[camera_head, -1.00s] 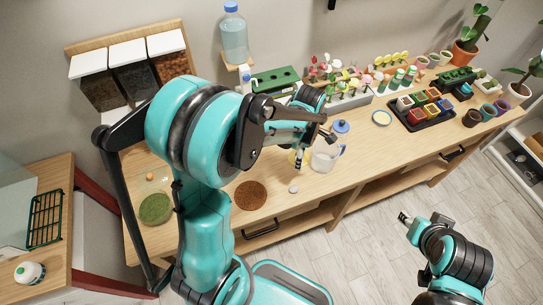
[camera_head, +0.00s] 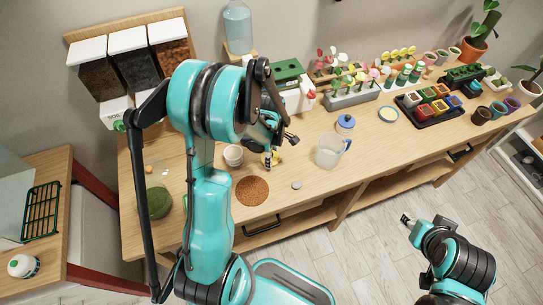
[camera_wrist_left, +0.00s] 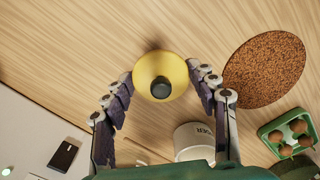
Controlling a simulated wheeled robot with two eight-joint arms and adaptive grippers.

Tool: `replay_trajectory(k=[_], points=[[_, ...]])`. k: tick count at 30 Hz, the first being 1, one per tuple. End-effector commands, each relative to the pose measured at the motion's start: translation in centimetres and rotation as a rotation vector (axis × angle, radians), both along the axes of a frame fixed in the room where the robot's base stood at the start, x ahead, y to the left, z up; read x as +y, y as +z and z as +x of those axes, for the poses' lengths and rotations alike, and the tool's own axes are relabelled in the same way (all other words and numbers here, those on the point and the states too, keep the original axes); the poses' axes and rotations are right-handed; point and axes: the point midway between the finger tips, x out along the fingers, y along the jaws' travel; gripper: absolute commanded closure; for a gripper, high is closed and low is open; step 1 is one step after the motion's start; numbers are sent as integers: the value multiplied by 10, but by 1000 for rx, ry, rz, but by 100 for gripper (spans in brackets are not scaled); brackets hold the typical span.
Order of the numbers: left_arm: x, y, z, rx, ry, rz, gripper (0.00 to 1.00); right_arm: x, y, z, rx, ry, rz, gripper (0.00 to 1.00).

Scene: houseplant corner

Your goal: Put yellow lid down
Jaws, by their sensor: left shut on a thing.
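The yellow lid (camera_wrist_left: 178,70) is round with a black knob and sits between the two fingers of my left gripper (camera_wrist_left: 162,88), which is shut on it. In the head view the lid (camera_head: 276,158) shows as a small yellow patch below my left gripper (camera_head: 280,148), partly covered by the fingers.
A white pot (camera_head: 233,155) stands close behind the mat. A clear pitcher (camera_head: 328,152) and a blue-lidded jar (camera_head: 345,123) stand to the right. A green tray with brown balls (camera_wrist_left: 287,133) is near the mat. Bare wood lies around the small grey disc (camera_head: 297,185).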

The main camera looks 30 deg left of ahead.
Motion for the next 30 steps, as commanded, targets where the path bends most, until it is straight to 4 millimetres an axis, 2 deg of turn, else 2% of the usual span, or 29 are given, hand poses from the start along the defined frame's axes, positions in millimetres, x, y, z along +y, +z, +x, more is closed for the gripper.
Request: replay_trajectory(k=[11, 12, 13, 14, 25, 30], points=[[0, -5, 0, 0, 0, 0, 59, 0, -5, 0, 0, 0, 0, 60], [0, -4, 0, 0, 0, 0, 31, 0, -4, 0, 0, 0, 0, 60], [0, -3, 0, 0, 0, 0, 23, 0, -3, 0, 0, 0, 0, 60], [0, -3, 0, 0, 0, 0, 21, 0, -3, 0, 0, 0, 0, 60], [0, 1, 0, 0, 0, 0, 21, 0, 1, 0, 0, 0, 0, 60], [0, 28, 0, 0, 0, 0, 21, 0, 10, 0, 0, 0, 0, 60]])
